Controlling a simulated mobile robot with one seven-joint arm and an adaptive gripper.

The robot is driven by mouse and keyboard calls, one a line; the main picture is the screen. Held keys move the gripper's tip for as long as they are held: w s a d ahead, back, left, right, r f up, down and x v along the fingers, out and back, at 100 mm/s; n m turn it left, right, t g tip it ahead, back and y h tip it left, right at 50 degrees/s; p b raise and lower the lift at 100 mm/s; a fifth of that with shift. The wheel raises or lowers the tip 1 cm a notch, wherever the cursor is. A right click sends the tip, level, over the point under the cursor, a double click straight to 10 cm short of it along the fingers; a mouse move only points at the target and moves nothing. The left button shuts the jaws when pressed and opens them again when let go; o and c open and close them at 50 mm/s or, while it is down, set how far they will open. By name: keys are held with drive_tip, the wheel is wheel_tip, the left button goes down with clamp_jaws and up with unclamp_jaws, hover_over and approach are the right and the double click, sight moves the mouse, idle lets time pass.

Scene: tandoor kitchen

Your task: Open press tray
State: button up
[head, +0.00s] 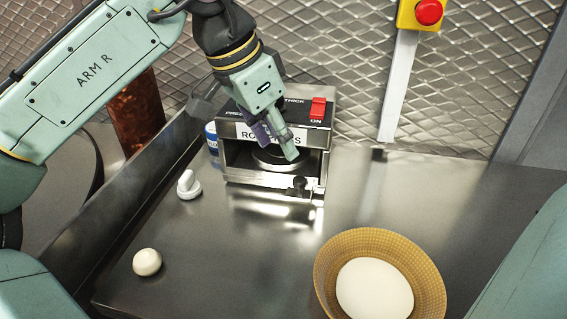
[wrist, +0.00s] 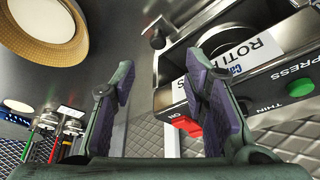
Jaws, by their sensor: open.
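The roti press (head: 230,160) is a metal box at the back of the counter, with a white label and a red switch (head: 318,108) on its front. Its tray (head: 260,184) shows at the lower front of the box, with a small dark knob (head: 298,186) on its front edge. The knob also shows in the wrist view (wrist: 156,38). A dark round plate is partly visible inside. My gripper (head: 280,152) is open and empty in front of the press, above the tray, covering part of the label. In the wrist view its fingers (wrist: 165,78) are spread beside the press.
A wide basket (head: 428,270) holding a white round stands at front right. A white ball (head: 147,262) and a white knobbed tool (head: 188,186) lie left of the press. A blue-and-white container (head: 212,140) touches or nearly touches its left side.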

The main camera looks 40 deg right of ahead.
sight(299, 179)
drive_tip(key=p+x, duration=0.1)
drive_tip(key=x, duration=0.9)
drive_tip(key=shift+s, duration=0.15)
drive_tip(key=shift+c, duration=0.3)
clamp_jaws()
drive_tip(key=shift+d, duration=0.1)
